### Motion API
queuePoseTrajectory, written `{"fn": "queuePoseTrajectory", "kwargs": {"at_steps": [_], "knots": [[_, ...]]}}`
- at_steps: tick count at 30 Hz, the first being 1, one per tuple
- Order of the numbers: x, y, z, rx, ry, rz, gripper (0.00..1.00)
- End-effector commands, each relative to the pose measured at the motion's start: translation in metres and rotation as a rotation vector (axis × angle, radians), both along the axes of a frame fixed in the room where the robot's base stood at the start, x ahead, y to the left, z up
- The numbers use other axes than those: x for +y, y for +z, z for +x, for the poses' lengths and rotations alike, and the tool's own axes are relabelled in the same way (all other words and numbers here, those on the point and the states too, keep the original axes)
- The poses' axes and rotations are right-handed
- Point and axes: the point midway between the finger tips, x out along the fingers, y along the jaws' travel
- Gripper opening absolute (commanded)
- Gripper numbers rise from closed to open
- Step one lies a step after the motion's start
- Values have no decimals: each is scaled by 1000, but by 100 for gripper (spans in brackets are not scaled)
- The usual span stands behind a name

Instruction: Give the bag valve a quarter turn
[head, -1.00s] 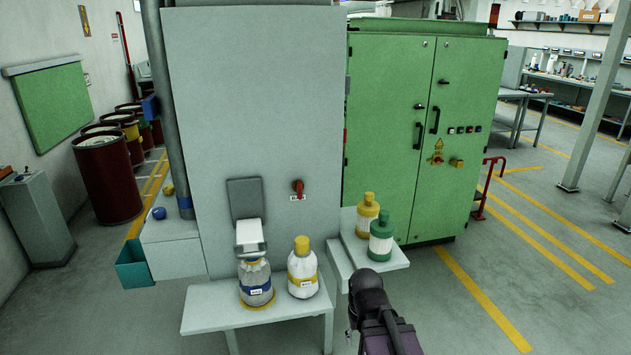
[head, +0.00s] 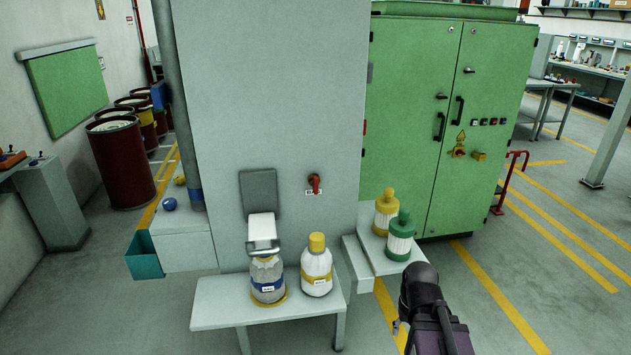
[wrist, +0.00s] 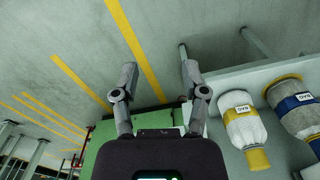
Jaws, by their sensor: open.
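A red-handled valve (head: 314,184) sticks out of the grey panel (head: 275,80), with a small white label just below it, too small to read. I take it for the bag valve. Its handle hangs roughly downward. My gripper (wrist: 158,75) shows in the wrist view with its two fingers spread and nothing between them. In the head view my arm is at the lower right, well below and right of the valve, and the fingers cannot be made out. The valve is not seen in the wrist view.
A low shelf (head: 215,315) holds a blue-banded bottle (head: 267,280) under a grey dispenser (head: 262,228), and a yellow-capped bottle (head: 316,268) below the valve. Yellow and green bottles (head: 400,238) stand on a side shelf. A green cabinet (head: 410,120) is behind. Floor at right is open.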

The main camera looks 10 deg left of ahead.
Motion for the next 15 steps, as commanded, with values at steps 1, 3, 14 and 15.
{"fn": "queuePoseTrajectory", "kwargs": {"at_steps": [1, 3, 14, 15], "knots": [[0, 0, 1, -3, 4, -3, 57], [-1, 0, 4, -13, 16, -12, 57], [-17, 12, 73, -228, 334, -285, 57], [-19, 17, 86, -262, 401, -343, 57]]}}
